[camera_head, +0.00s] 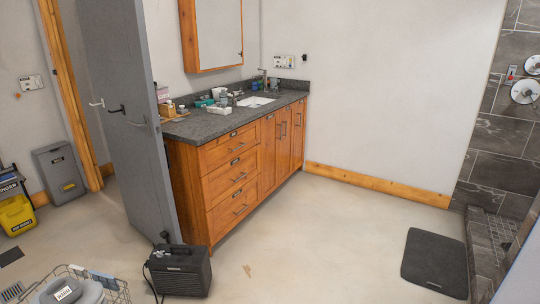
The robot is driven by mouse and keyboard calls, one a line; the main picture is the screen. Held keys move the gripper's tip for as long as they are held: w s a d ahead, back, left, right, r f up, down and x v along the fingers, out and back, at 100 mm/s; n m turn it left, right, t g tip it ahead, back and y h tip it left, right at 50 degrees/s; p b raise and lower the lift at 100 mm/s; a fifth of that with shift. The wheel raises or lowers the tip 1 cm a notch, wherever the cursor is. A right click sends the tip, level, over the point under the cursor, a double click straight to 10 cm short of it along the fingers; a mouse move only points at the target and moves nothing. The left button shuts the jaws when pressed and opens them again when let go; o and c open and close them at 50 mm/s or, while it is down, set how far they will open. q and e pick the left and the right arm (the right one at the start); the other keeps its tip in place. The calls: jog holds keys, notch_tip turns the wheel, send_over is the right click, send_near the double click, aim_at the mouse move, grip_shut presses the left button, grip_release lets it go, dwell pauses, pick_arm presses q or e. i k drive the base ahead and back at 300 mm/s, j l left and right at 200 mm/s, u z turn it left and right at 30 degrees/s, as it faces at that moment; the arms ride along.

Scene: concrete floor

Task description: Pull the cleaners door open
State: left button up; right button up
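A tall grey door or panel (122,120) stands upright at the left, edge-on to the vanity. Small hooks or handles (116,109) are on its face. The wooden vanity (215,185) has a stack of drawers with bar handles at its left. Its cabinet doors (283,130), to the right, look shut and have upright bar handles. I see no readable cleaners label, so I cannot tell which door is the cleaners door. Neither of my grippers is in view.
A black box-shaped device (180,271) with a cable stands on the floor before the vanity. A wire basket (118,290) is at the bottom left. A grey bin (60,172) and yellow bucket (16,214) stand far left. A dark mat (434,262) lies right. The middle floor is mostly clear.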

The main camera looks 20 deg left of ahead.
aim_at(269, 123)
jog(key=i+u, duration=0.25)
jog(key=i, duration=0.85)
